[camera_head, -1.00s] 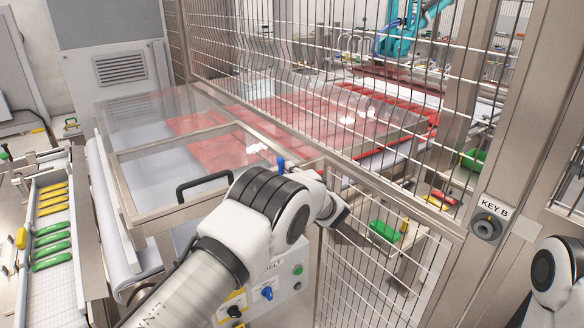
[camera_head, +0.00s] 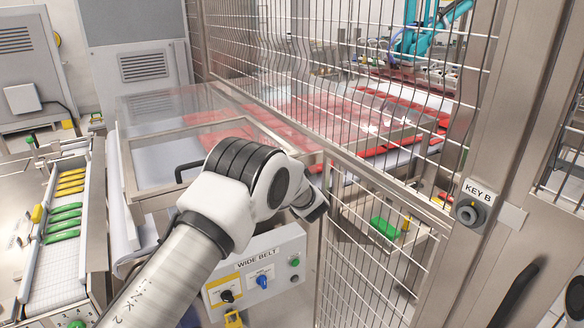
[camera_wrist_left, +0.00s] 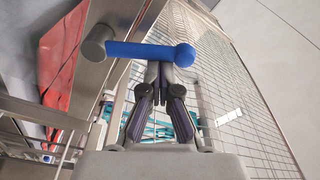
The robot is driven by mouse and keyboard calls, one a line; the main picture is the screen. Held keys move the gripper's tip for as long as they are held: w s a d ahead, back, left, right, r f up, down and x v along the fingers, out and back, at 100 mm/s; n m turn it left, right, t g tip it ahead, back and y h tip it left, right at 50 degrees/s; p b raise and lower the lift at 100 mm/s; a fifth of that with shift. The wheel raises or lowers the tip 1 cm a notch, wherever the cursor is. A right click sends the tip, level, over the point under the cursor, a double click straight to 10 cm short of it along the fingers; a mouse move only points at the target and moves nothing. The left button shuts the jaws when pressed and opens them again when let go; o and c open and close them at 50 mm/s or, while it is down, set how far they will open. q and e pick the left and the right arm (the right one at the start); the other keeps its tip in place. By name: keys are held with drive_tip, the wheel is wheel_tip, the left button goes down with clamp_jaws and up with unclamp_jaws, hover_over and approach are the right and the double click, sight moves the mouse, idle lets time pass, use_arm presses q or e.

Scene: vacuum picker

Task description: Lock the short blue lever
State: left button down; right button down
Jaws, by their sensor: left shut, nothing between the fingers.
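The short blue lever (camera_wrist_left: 140,49) lies nearly level across the upper part of the left wrist view. Its grey pivot (camera_wrist_left: 95,42) is at the left and its round knob (camera_wrist_left: 185,55) at the right. My left gripper (camera_wrist_left: 159,72) is shut and empty. Its fingertips are just below the lever in that view, near the knob end. I cannot tell whether they touch it. In the head view my left arm covers the lever and the gripper. My right gripper is not in view.
A wire-mesh fence (camera_head: 385,110) stands close to my left arm. The clear-topped cover (camera_head: 185,130) with a black handle is behind the arm. Below it is the WIDE BELT panel (camera_head: 285,255) with knobs and buttons. The KEY B switch (camera_head: 467,212) is on a post at the right.

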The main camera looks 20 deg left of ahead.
use_arm(q)
drive_tip(key=s+a+f+n+y+b, duration=0.2)
drive_tip(key=s+a+f+n+b, duration=0.1)
drive_tip(key=n+b, duration=0.6)
drive_tip(key=f+n, duration=0.1)
drive_tip(key=n, duration=0.2)
drive_tip(key=shift+s+f+g, duration=0.25)
drive_tip(key=shift+s+g, duration=0.05)
drive_tip(key=shift+g, duration=0.1)
drive_tip(key=shift+a+f, duration=0.1)
drive_tip(key=shift+a, duration=0.05)
drive_tip(key=shift+s, duration=0.1)
drive_tip(key=v, duration=1.2)
